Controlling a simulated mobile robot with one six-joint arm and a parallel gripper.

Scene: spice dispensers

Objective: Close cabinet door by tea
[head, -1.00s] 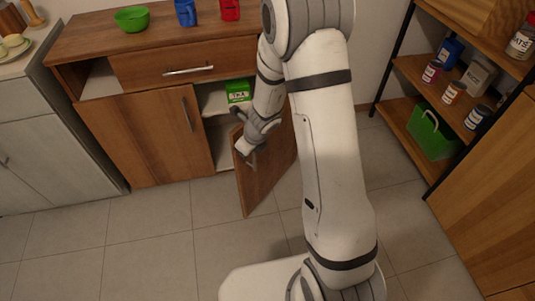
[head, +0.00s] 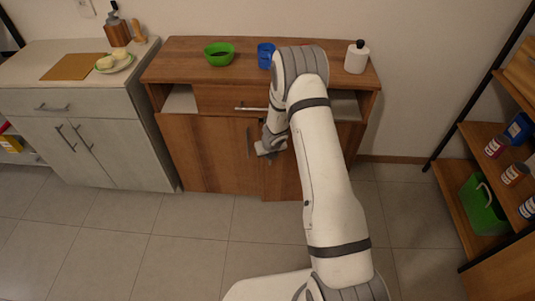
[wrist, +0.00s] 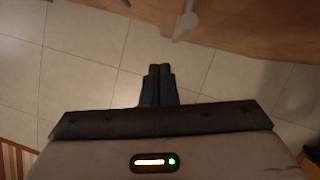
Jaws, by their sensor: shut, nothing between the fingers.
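The wooden cabinet's right door (head: 283,180) now stands nearly in line with the left door (head: 210,155). Its lower edge sits a little lower in the picture, so it looks slightly ajar; my arm covers much of it. My gripper (head: 265,149) is in front of the door near the middle of the cabinet. In the wrist view my gripper (wrist: 160,70) is shut and empty, with a grey handle (wrist: 186,22) and wooden panel (wrist: 255,25) just beyond the fingertips. Contact with the door cannot be told. The tea box is hidden.
A green bowl (head: 218,54), a blue container (head: 265,56) and a white bottle (head: 356,57) stand on the cabinet top. A grey cabinet (head: 75,150) is at left and a shelf (head: 462,210) with a green crate (head: 484,205) at right. The tiled floor is clear.

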